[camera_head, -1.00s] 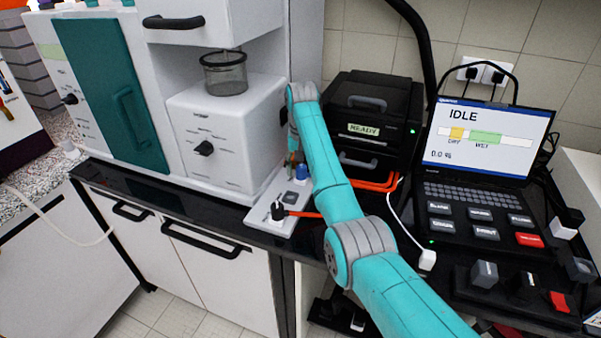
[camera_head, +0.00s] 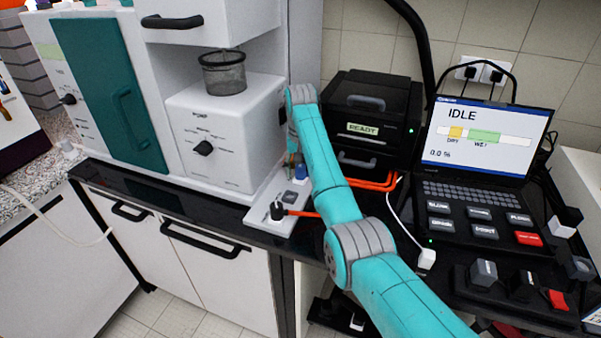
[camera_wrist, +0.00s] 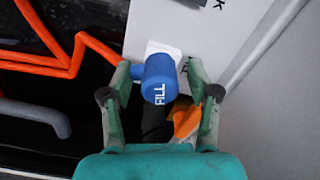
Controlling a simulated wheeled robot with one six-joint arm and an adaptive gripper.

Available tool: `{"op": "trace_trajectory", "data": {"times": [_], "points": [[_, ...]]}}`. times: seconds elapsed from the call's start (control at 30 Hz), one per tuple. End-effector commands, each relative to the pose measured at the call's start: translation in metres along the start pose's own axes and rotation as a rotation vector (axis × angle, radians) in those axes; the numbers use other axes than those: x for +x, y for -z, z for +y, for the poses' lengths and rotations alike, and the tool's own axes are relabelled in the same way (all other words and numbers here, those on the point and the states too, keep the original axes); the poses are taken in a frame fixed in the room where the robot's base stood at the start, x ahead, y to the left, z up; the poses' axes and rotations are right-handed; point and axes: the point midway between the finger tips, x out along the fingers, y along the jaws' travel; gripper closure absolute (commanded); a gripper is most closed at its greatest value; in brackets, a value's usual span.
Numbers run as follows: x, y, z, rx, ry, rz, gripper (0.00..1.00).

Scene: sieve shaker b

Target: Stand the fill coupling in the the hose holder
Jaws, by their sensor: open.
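The fill coupling (camera_wrist: 160,82) is a blue cap marked FILL with a dark hose or body below it. In the wrist view it lies between the two fingers of my gripper (camera_wrist: 158,77), which is open, with a finger on each side. Its far end meets a small white square piece (camera_wrist: 165,48); I cannot tell whether it is seated there. In the head view the blue coupling (camera_head: 301,172) shows beside my arm, which hides most of my gripper. I cannot pick out the hose holder with certainty; a white plate (camera_head: 264,216) carries small fittings.
A black fitting (camera_head: 277,211) with an orange hose stands on the white plate. Orange hoses (camera_head: 375,186) run to the black unit marked READY (camera_head: 365,128). The white shaker cabinet (camera_head: 225,140) is close on the left, and a laptop (camera_head: 485,140) showing IDLE stands right.

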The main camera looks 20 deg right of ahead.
Motion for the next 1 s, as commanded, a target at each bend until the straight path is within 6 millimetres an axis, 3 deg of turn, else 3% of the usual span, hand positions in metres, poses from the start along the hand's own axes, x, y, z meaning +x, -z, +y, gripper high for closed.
{"op": "trace_trajectory", "data": {"times": [0.17,0.4,0.43,1.0], "points": [[0.000,0.000,0.000,0.000,0.000,0.000,0.40],[0.000,0.000,0.000,0.000,0.000,0.000,0.97],[0.000,0.000,0.000,0.000,0.000,0.000,1.00],[-0.013,0.002,0.000,0.000,0.001,0.002,1.00]]}}
